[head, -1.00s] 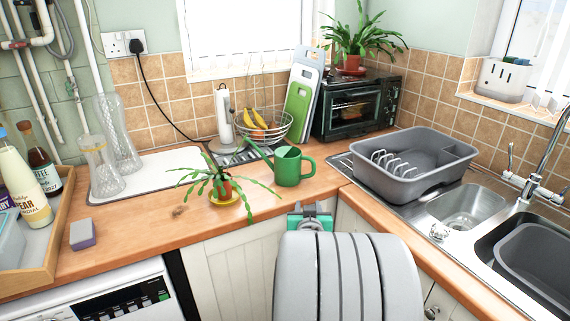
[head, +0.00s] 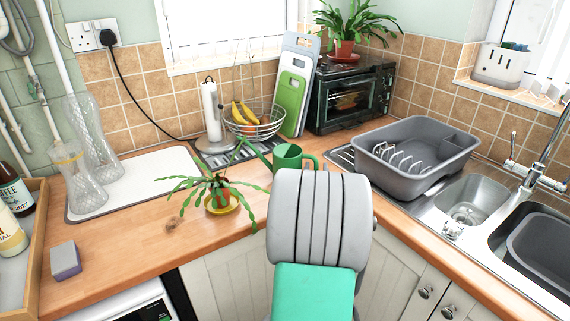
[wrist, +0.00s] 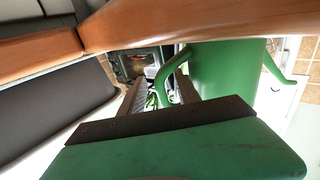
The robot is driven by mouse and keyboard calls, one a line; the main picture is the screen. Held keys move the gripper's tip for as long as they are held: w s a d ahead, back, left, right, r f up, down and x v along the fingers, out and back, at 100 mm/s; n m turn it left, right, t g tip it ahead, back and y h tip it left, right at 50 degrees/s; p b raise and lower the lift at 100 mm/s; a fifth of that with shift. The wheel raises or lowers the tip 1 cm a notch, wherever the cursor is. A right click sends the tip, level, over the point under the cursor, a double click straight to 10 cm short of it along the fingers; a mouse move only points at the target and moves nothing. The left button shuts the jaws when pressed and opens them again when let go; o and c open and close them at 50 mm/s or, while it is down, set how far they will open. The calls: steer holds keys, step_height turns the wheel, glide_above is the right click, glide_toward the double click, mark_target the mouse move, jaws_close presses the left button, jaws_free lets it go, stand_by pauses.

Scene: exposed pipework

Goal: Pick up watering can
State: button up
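The green watering can (head: 287,156) stands upright on the wooden worktop, its spout to the left and its handle to the right. My arm hides its lower part in the head view. In the wrist view the can's green body (wrist: 225,68) is close, with its curved handle (wrist: 166,72) in front of my gripper (wrist: 160,90). My gripper's two dark fingers are apart, and the handle shows between or just beyond them; I cannot tell which. No contact is clear. My arm hides the gripper in the head view.
A potted plant (head: 217,192) on a yellow saucer stands left of the can. A fruit basket (head: 262,128) and a toaster oven (head: 348,98) are behind. A grey dish rack (head: 415,165) is to the right by the sink (head: 470,205). Bare worktop (head: 130,235) lies at the left.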

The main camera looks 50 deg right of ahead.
steer(key=x, duration=0.3)
steer(key=shift+c, duration=0.2)
jaws_close()
stand_by(1.1)
